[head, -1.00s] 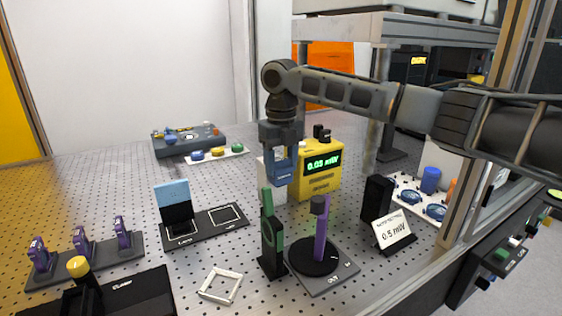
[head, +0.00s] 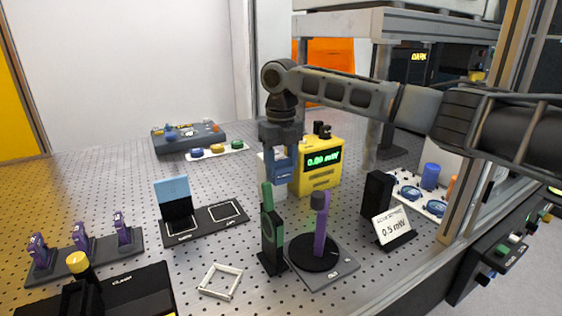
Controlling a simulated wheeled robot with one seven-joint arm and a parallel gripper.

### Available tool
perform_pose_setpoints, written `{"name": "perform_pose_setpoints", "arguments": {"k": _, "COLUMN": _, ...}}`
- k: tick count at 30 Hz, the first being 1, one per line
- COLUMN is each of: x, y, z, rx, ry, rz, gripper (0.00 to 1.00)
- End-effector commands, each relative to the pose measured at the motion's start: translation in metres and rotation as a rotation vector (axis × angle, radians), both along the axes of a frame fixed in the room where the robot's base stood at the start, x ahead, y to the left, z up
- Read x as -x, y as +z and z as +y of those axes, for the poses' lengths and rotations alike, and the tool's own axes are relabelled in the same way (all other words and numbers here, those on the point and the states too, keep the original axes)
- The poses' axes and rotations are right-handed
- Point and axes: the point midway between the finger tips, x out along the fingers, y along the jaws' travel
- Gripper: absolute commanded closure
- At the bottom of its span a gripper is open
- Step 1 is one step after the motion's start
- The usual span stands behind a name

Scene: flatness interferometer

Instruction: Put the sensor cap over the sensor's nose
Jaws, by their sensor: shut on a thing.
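My gripper (head: 279,182) points down, just left of the yellow meter (head: 318,168) in the picture. Its jaws are shut on a small piece, taken to be the sensor cap; the piece hardly stands out from the blue jaws. The sensor's nose cannot be made out; the jaws and the green-striped black stand (head: 272,240) in front hide much of that spot. I cannot tell whether the cap touches the nose. The meter's green display reads 0.00 mW.
A purple post (head: 320,228) on a round black stage stands front right of the gripper. A 0.5 mW sign (head: 392,229) and black block (head: 377,194) stand further right. A black two-square plate (head: 205,224) lies left.

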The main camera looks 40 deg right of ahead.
Motion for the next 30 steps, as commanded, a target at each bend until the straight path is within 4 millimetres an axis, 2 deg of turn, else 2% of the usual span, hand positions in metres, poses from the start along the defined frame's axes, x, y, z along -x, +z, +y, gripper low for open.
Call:
{"name": "perform_pose_setpoints", "arguments": {"k": 8, "x": 0.0, "y": -0.0034, "z": 0.0002, "rx": -0.001, "ry": 0.0, "rz": 0.001, "gripper": 0.65}}
{"name": "perform_pose_setpoints", "arguments": {"k": 9, "x": 0.0, "y": -0.003, "z": 0.0001, "rx": 0.0, "ry": 0.0, "rz": 0.0, "gripper": 0.41}}
{"name": "perform_pose_setpoints", "arguments": {"k": 17, "x": 0.0, "y": -0.0029, "z": 0.0, "rx": 0.0, "ry": 0.0, "rz": 0.0, "gripper": 0.16}}
{"name": "perform_pose_setpoints", "arguments": {"k": 30, "x": -0.0001, "y": 0.0039, "z": 0.0001, "rx": 0.0, "ry": 0.0, "rz": 0.0, "gripper": 0.15}}
